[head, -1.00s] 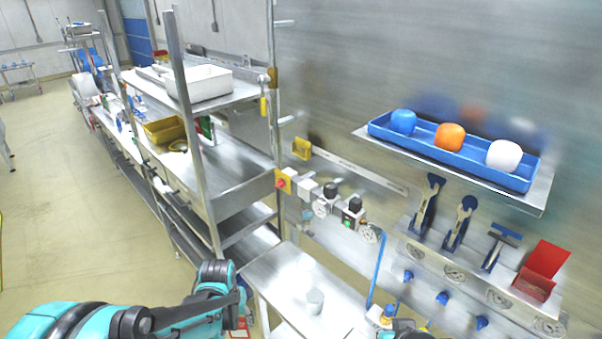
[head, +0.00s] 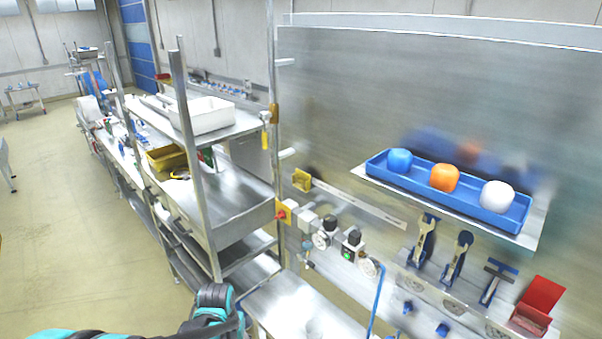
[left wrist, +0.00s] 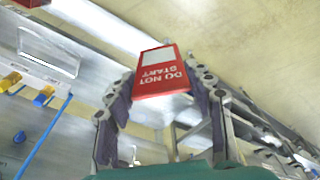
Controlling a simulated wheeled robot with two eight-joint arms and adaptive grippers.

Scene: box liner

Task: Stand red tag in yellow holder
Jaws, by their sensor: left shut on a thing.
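A red tag (left wrist: 161,73) with white lettering and a white panel is pinched between the fingertips of my left gripper (left wrist: 161,88) in the left wrist view. The gripper is shut on it, in open air. In the head view my left arm comes in at the bottom left, and its gripper and the tag are out of sight. My right gripper is not seen.
A shelf with a blue tray (head: 450,196) of blue, orange and white rounded objects juts from the wall at right. Valves, gauges and hanging tools line the panel below. A steel rack (head: 232,195) with an upright post stands left of the holder. A low bench (head: 290,302) lies below.

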